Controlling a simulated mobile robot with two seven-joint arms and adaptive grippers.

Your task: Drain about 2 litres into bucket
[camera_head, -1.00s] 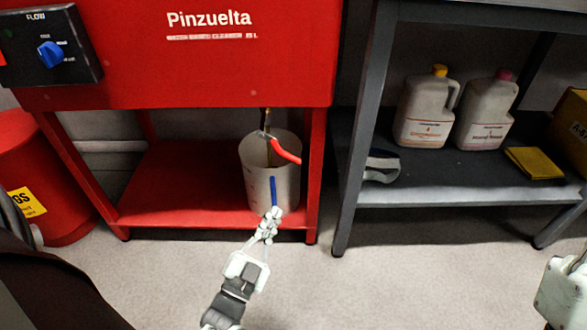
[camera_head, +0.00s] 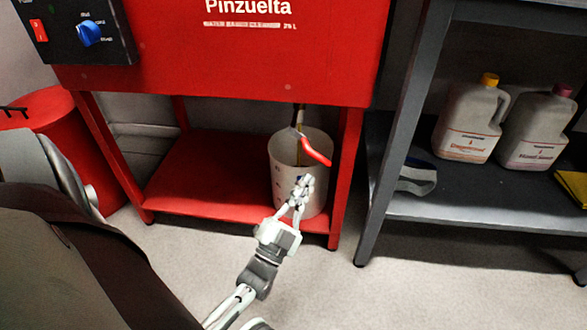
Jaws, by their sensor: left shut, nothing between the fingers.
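The bucket (camera_head: 283,178) is pale, with marks on its side. It stands on the red lower shelf under the red Pinzuelta tank (camera_head: 250,60). A drain valve with a red lever (camera_head: 317,151) hangs from the tank above the bucket. The lever slopes down to the right across the bucket's mouth. A brownish vertical strip shows by the valve; I cannot tell whether it is pipe or liquid. My left gripper (camera_head: 302,187) is shut and empty, in front of the bucket below the lever. I cannot tell whether it touches the bucket. The bucket's contents are hidden. My right gripper is out of view.
A black panel (camera_head: 60,50) with a blue knob (camera_head: 88,33) and red switch (camera_head: 38,30) is on the tank's left. A red drum (camera_head: 50,115) stands left. A grey shelf (camera_head: 480,208) with two jugs (camera_head: 468,120) stands right. The floor in front is clear.

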